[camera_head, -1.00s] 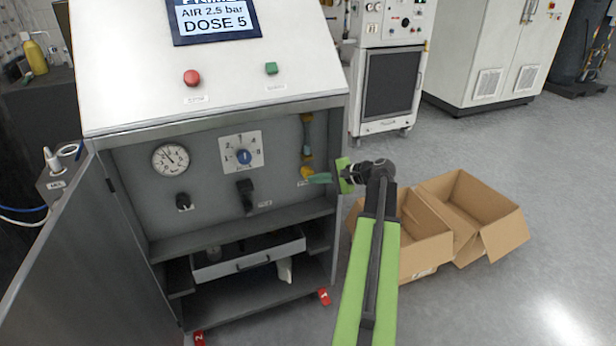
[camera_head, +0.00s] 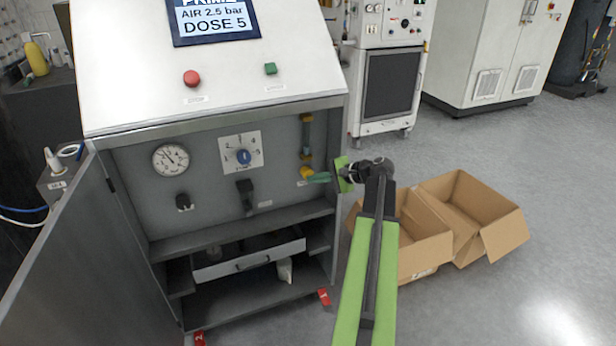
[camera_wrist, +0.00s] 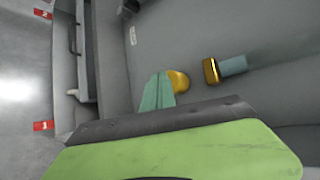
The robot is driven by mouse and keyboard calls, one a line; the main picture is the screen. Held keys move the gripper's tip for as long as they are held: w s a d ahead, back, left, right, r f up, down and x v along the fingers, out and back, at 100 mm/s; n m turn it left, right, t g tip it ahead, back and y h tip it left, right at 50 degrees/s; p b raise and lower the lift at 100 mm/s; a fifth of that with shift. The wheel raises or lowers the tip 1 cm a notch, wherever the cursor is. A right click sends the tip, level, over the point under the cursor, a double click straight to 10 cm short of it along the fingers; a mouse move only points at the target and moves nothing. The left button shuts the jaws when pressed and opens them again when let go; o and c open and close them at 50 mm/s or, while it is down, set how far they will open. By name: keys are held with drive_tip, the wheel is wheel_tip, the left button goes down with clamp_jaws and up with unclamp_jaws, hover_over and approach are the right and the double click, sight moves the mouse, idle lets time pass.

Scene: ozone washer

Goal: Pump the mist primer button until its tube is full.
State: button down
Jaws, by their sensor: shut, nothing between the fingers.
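The mist primer button is a yellow dome (camera_head: 306,172) low on the right side of the cabinet's inner panel. It also shows in the wrist view (camera_wrist: 181,80). A narrow tube (camera_head: 307,131) stands upright above it with a brass fitting at its lower end. In the wrist view the tube's end (camera_wrist: 233,65) lies beside the brass fitting (camera_wrist: 210,70). How full the tube is cannot be made out. My gripper (camera_head: 319,178) is shut and empty, its teal fingertips (camera_wrist: 158,91) right at the button. Whether they press it cannot be told.
A gauge (camera_head: 170,160), a dial (camera_head: 241,155) and black knobs sit on the same panel. The screen (camera_head: 215,20) reads AIR 2.5 bar, DOSE 5. A drawer (camera_head: 250,259) sits below. The door (camera_head: 95,265) stands open at left. Cardboard boxes (camera_head: 487,213) stand right of my arm.

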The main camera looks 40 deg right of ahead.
drive_tip(key=shift+w+d+r, duration=0.3)
drive_tip(key=shift+w, duration=0.2)
drive_tip(key=shift+w+d+r, duration=0.25)
drive_tip(key=shift+w, duration=0.2)
drive_tip(key=shift+s+a, duration=0.1)
idle(0.6)
drive_tip(key=shift+s, duration=0.15)
drive_tip(key=shift+a, duration=0.1)
drive_tip(key=s, duration=0.1)
drive_tip(key=s+a, duration=0.1)
drive_tip(key=s, duration=0.1)
drive_tip(key=s+a+f, duration=0.1)
drive_tip(key=shift+s, duration=0.3)
drive_tip(key=shift+s, duration=0.1)
idle(0.7)
